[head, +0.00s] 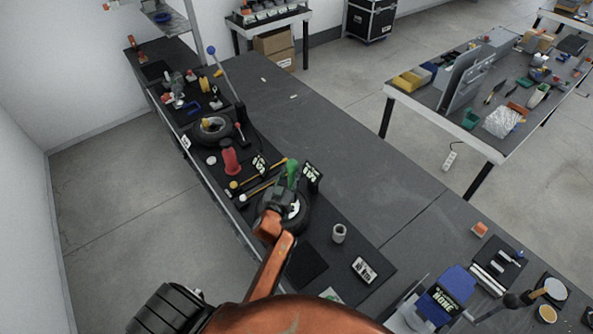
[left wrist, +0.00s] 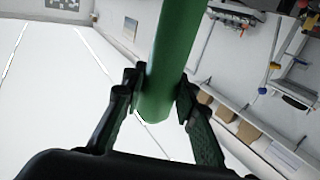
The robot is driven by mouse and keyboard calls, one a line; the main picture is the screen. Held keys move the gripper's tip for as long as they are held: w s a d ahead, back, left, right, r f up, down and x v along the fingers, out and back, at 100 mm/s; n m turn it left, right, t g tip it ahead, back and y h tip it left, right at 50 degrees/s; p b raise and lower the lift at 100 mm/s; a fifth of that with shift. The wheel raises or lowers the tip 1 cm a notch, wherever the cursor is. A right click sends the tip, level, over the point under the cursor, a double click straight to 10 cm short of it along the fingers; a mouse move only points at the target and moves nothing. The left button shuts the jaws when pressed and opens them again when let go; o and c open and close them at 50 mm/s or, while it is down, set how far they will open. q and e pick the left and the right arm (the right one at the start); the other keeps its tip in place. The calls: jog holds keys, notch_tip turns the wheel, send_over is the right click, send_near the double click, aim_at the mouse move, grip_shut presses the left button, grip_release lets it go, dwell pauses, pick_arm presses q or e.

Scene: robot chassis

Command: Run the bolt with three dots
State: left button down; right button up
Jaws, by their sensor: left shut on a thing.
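My left gripper (head: 284,188) is over the dark bench, at the end of my orange arm. It is shut on a green object (head: 292,171). In the left wrist view, the green object (left wrist: 173,62) is a smooth, thick cylinder between the two dark fingers of the left gripper (left wrist: 155,98). Its far end is cut off by the picture edge. A wheel with a black tire (head: 301,222) lies directly below and beside the gripper, partly hidden by it. No bolt and no dot markings can be made out in either view. My right gripper is not in view.
Yellow-headed tools (head: 262,176), a red item (head: 230,160) and another wheel (head: 213,130) lie farther along the bench. A small grey cup (head: 339,233) stands right of the gripper. The long grey bench top (head: 345,165) is mostly clear.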

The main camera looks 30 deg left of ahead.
aim_at(289, 182)
pick_arm(q)
jog(key=shift+a+f+b, duration=0.45)
jog(key=shift+f+b, duration=0.05)
jog(key=shift+b, duration=0.05)
jog(key=shift+s+a+f+b, duration=0.1)
jog(key=shift+a+f+b, duration=0.3)
jog(key=shift+f+b, duration=0.4)
jog(key=shift+d+f+b, duration=0.35)
jog(key=shift+f+b, duration=0.2)
jog(key=shift+d+f+b, duration=0.3)
jog(key=shift+f+b, duration=0.2)
jog(key=shift+f, duration=0.25)
jog(key=shift+a+f+b, duration=0.3)
jog(key=shift+a, duration=0.05)
jog(key=shift+d+r, duration=0.1)
jog(key=shift+d, duration=0.1)
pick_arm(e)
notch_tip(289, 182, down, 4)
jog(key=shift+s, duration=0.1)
pick_arm(q)
jog(key=shift+a, duration=0.15)
jog(key=shift+f, duration=0.3)
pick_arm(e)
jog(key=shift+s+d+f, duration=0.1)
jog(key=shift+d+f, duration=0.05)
